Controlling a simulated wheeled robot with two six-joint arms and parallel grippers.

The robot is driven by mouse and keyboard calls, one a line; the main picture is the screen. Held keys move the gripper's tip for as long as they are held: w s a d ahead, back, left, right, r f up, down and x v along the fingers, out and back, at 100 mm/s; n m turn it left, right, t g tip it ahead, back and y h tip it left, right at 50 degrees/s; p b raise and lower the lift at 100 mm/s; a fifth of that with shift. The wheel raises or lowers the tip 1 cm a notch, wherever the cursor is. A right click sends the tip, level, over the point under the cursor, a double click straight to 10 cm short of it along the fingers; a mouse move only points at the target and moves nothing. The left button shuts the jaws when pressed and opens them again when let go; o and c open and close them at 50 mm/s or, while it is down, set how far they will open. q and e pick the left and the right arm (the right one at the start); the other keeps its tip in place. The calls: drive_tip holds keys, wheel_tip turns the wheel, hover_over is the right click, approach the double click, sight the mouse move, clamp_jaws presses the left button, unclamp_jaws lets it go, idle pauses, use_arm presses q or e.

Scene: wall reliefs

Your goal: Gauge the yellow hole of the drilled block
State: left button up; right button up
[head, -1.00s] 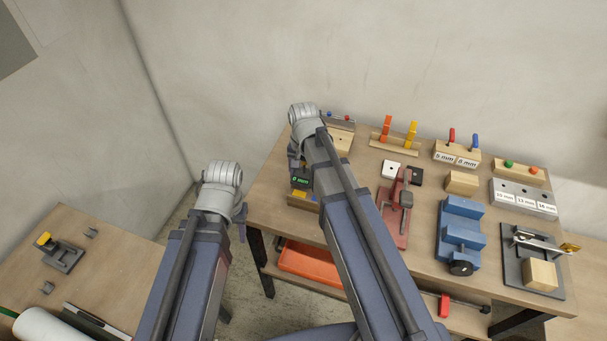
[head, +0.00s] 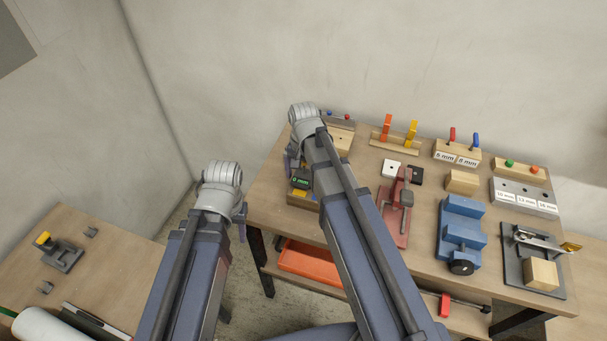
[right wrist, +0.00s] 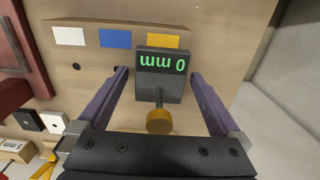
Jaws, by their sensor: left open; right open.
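The drilled block (right wrist: 70,60) is a wooden bar with white, blue and yellow patches. In the right wrist view, two dark holes show near the white and blue patches. A dark gauge (right wrist: 158,88) with a green display reading 0 mm and a brass knob (right wrist: 159,122) is at the yellow patch (right wrist: 163,41), hiding the hole there. The gauge also shows in the head view (head: 301,183). My right gripper (right wrist: 159,74) is open, one finger on each side of the gauge with gaps. My left gripper (head: 242,225) is open and empty, off the bench's left edge.
An orange bin (head: 308,262) is below. A side table (head: 100,255) stands at the left.

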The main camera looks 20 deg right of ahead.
sight(303, 163)
wheel_tip(303, 163, up, 8)
drive_tip(key=p, duration=0.7)
drive_tip(key=shift+f, duration=0.15)
drive_tip(key=shift+s+a+f, duration=0.1)
drive_tip(key=s+a+f+n+h+b, duration=0.1)
drive_tip(key=s+a+f+n+b, duration=0.2)
drive_tip(key=s+a+n, duration=0.7)
drive_tip(key=s, duration=0.4)
drive_tip(key=shift+a+f+n, duration=0.15)
drive_tip(key=shift+n, duration=0.15)
drive_tip(key=shift+c, duration=0.2)
